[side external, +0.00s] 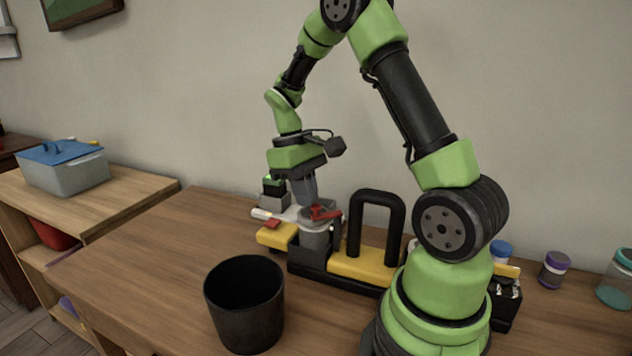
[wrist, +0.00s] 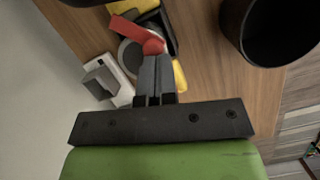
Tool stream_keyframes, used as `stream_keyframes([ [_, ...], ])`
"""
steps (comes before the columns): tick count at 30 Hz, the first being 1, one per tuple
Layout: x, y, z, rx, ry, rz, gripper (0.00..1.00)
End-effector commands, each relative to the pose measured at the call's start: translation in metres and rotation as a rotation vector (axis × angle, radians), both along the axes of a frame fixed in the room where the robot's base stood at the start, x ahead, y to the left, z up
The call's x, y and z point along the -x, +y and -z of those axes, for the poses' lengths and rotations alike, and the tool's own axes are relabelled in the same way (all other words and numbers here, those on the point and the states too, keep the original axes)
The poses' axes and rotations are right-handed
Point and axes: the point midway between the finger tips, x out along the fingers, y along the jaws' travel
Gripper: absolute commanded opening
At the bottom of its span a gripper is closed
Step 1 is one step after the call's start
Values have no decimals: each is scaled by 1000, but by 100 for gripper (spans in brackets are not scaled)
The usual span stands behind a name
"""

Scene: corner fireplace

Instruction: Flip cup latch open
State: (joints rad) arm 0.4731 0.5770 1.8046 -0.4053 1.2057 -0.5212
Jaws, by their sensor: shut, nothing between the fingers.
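A grey cup (side external: 315,238) stands in a black and yellow holder (side external: 357,264). A red latch (side external: 325,213) lies at the cup's top. In the wrist view the red latch (wrist: 130,32) crosses over the round grey cup (wrist: 128,56), and its wider end is right by my fingertips. My gripper (side external: 310,203) points down at the cup's top, with its fingers together and empty. In the wrist view my gripper (wrist: 157,58) is shut beside the red piece; I cannot tell whether it touches. The fingers hide part of the cup.
A tall black arch handle (side external: 376,222) rises from the holder right of the cup. An open black bin (side external: 246,303) stands in front. Small jars, one purple-lidded (side external: 553,268), stand at the right. The wooden table (side external: 130,255) is clear at the left.

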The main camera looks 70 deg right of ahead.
Motion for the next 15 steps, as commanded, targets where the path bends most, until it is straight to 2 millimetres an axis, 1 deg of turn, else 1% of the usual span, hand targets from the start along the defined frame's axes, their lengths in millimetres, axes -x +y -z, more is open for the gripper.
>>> stream_keyframes([
  [15, 7, 11, 0, 0, 1, -220, 0],
])
